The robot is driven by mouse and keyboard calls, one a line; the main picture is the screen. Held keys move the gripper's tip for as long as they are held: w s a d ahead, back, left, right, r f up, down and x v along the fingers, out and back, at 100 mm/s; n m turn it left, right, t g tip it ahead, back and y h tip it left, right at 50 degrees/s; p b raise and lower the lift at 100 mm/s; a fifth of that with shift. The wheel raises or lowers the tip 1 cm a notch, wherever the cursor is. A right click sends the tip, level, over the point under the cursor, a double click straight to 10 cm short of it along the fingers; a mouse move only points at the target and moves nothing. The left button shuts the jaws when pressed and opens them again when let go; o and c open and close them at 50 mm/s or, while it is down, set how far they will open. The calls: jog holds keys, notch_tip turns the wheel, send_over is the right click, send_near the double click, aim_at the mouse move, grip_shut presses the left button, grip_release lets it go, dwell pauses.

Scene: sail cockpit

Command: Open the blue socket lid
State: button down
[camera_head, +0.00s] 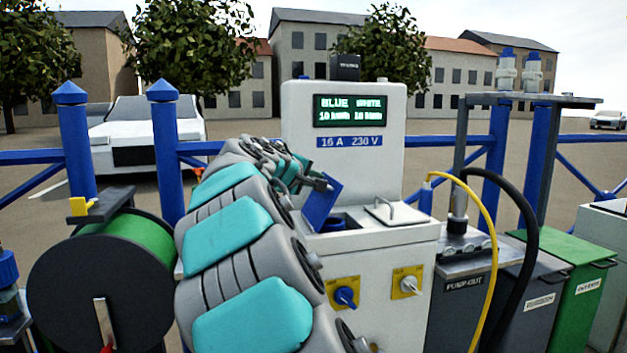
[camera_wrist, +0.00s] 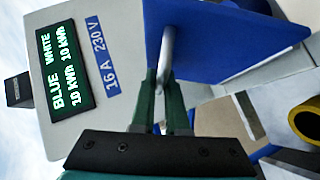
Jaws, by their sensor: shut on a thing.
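The blue socket lid (camera_head: 322,204) stands raised and steeply tilted on the left of the white power pedestal (camera_head: 345,260). The blue socket opening (camera_head: 336,222) shows beside its lower edge. In the wrist view the lid (camera_wrist: 225,42) fills the top right, with a grey bar handle (camera_wrist: 167,48) on its near face. My gripper (camera_wrist: 166,82) is shut on this handle, its green fingers on either side of the bar. In the head view my gripper (camera_head: 318,182) is small and meets the lid from the left; its exact contact is hard to see there.
The white socket lid (camera_head: 393,214) with its grey handle lies shut to the right. A blue knob (camera_head: 345,296) and a white knob (camera_head: 409,284) are on the pedestal's front. A yellow hose (camera_head: 490,225) and pump-out unit (camera_head: 465,280) stand right, a green hose reel (camera_head: 100,285) left.

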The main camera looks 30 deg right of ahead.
jog(key=c, duration=0.9)
grip_release()
jog(key=v, duration=0.6)
jog(key=shift+s+a+r+b, duration=0.1)
jog(key=shift+a+b, duration=0.15)
jog(key=shift+b, duration=0.1)
jog(key=shift+s+a+r, duration=0.2)
jog(key=shift+s+a, duration=0.15)
jog(key=shift+a, duration=0.25)
jog(key=shift+v, duration=4.4)
jog(key=shift+s, duration=0.1)
